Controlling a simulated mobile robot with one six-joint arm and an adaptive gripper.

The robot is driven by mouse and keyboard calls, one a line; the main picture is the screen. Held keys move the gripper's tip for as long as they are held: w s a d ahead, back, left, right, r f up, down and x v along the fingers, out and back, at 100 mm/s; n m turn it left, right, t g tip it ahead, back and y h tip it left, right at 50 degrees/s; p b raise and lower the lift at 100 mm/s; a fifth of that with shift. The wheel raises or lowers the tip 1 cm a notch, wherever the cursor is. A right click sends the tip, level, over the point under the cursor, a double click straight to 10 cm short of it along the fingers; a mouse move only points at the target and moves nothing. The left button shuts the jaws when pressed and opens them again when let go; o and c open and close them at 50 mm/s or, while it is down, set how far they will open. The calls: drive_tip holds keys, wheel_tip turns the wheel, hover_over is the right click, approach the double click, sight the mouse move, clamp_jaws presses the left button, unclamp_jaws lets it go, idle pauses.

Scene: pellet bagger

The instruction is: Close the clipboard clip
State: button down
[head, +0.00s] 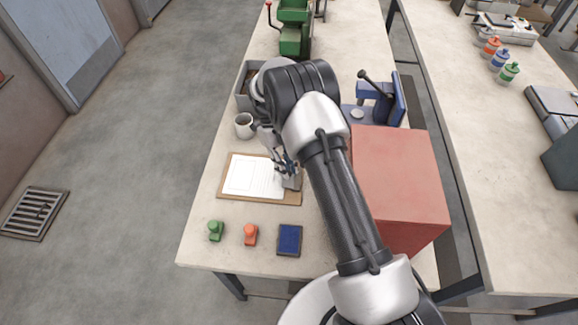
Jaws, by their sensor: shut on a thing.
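A brown clipboard (240,194) with white paper (252,176) lies flat on the workbench. Its metal clip (292,183) is at the board's right end and is partly hidden by my gripper. My gripper (287,170) points down at that right end, with its fingers at the clip. The fingers look close together and appear shut on the clip. Whether the clip is raised or flat is too small to tell.
A green stamp (215,231), an orange stamp (250,235) and a blue ink pad (289,240) stand in front of the clipboard. A mug (244,126) stands behind it. A large red box (400,180) is to the right.

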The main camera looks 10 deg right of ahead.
drive_tip(key=shift+a+f+h, duration=0.1)
drive_tip(key=shift+a+h, duration=0.1)
drive_tip(key=shift+h, duration=0.2)
drive_tip(key=c, duration=1.5)
unclamp_jaws()
drive_tip(key=shift+w, duration=0.1)
drive_tip(key=v, duration=1.2)
drive_tip(key=shift+w, duration=0.1)
